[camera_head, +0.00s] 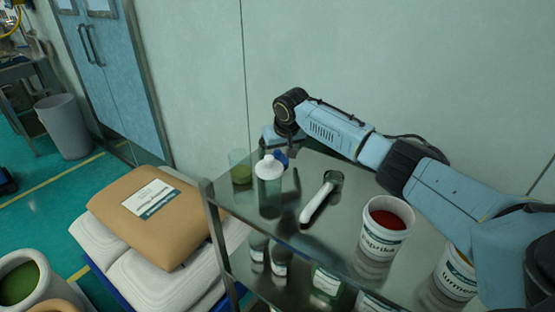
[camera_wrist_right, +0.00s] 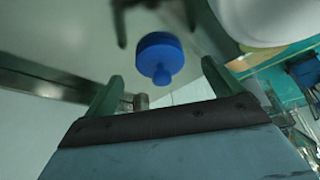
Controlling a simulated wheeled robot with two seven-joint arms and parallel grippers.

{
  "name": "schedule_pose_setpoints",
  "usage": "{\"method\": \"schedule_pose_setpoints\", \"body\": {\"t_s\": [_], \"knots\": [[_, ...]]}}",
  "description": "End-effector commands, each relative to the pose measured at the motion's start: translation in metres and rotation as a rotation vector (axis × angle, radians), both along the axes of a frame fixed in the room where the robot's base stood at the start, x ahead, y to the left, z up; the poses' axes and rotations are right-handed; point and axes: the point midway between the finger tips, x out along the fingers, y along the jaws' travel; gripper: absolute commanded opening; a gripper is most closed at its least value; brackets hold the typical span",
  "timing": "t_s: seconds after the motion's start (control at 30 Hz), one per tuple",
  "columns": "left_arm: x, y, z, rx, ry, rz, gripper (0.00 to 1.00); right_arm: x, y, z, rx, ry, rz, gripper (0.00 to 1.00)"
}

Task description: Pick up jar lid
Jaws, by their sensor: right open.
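The blue jar lid (camera_head: 281,158) is at the back of the steel shelf top, just behind a clear jar (camera_head: 270,195) with a white rounded top. In the right wrist view the lid (camera_wrist_right: 160,52) is a round blue disc with a knob, beyond the fingertips and between them in the picture. My right gripper (camera_head: 269,137) is at the lid, partly hidden by its own wrist in the head view. Its two fingers show apart in the wrist view (camera_wrist_right: 160,85), with no contact on the lid visible. My left gripper is not in view.
A glass of green powder (camera_head: 241,168) stands left of the jar. A white-handled scoop (camera_head: 319,202) lies to the right. A paprika tub (camera_head: 383,232) and a turmeric tub (camera_head: 455,277) stand further right. The wall (camera_head: 340,60) is close behind the shelf (camera_head: 300,235).

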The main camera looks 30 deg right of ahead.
Motion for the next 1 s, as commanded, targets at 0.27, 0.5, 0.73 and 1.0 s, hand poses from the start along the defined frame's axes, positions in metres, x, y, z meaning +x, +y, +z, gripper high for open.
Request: {"method": "schedule_pose_setpoints", "body": {"t_s": [0.27,0.5,0.73,1.0], "knots": [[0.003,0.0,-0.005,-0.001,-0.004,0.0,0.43,0.01,-0.002,-0.024,0.0,-0.001,0.0,0.92],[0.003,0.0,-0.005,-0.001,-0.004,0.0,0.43,0.01,-0.002,-0.024,0.0,-0.001,0.001,0.92],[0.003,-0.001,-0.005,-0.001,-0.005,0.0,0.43,0.01,-0.002,-0.024,0.0,-0.001,0.0,0.62],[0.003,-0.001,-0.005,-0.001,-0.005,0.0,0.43,0.01,-0.002,-0.024,0.0,-0.001,0.0,0.44]]}}
